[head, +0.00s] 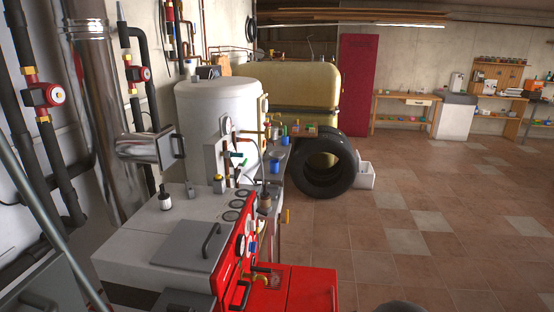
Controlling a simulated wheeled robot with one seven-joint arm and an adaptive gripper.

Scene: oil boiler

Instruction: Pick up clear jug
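I cannot make out a clear jug for certain. A small glassy, see-through shape (275,279) sits on the red lower housing at the front of the boiler, beside a brass valve; it may be the jug, but it is too small to tell. My gripper is not in view. A dark rounded shape cuts into the bottom edge right of centre, and I cannot tell what it is.
The grey and red boiler (187,215) fills the near left, with a dark bottle (165,199) on top. Behind are a white tank (205,120), a yellow tank (300,83) and a tyre (323,187). Pipes line the left wall. The tiled floor (440,220) at right is clear.

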